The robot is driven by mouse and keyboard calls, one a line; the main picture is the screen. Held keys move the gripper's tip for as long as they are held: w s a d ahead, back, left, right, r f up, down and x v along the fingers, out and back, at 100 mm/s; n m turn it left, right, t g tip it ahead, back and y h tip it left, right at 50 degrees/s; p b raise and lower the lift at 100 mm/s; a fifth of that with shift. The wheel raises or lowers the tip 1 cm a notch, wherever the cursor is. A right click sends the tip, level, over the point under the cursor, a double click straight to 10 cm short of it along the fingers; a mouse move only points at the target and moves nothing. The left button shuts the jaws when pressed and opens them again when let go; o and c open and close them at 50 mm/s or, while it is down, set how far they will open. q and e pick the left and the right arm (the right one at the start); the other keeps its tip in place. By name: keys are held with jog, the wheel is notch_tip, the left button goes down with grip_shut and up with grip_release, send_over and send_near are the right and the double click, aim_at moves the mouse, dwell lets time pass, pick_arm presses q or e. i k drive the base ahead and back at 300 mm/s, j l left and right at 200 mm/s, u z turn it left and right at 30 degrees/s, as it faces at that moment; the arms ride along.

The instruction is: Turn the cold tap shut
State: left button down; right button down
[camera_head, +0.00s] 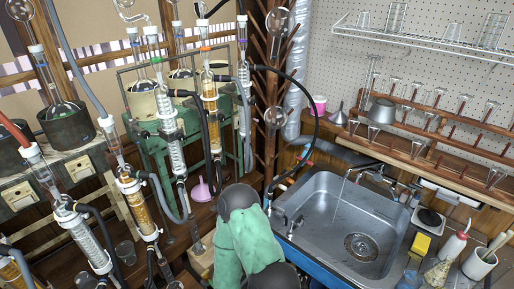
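A metal mixer tap (380,175) stands at the back right of the sink (325,215). Its spout reaches left over the basin, and a thin pale streak hangs under the spout tip, looking like running water. Small handles show by the tap body, too small to tell which is cold or how far each is turned. More small metal fittings (290,226) sit at the sink's left edge. A green arm link of mine with dark joints rises from the bottom centre, left of the sink. Neither gripper can be made out.
Glass reflux columns with hoses stand left, several on a green frame (158,150). A black hose (316,110) arches to the sink's left side. A yellow sponge (420,245), a white bottle (453,246) and a white pot (480,263) stand right. The basin is empty.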

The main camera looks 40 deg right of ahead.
aim_at(392, 188)
jog(key=z, duration=2.7)
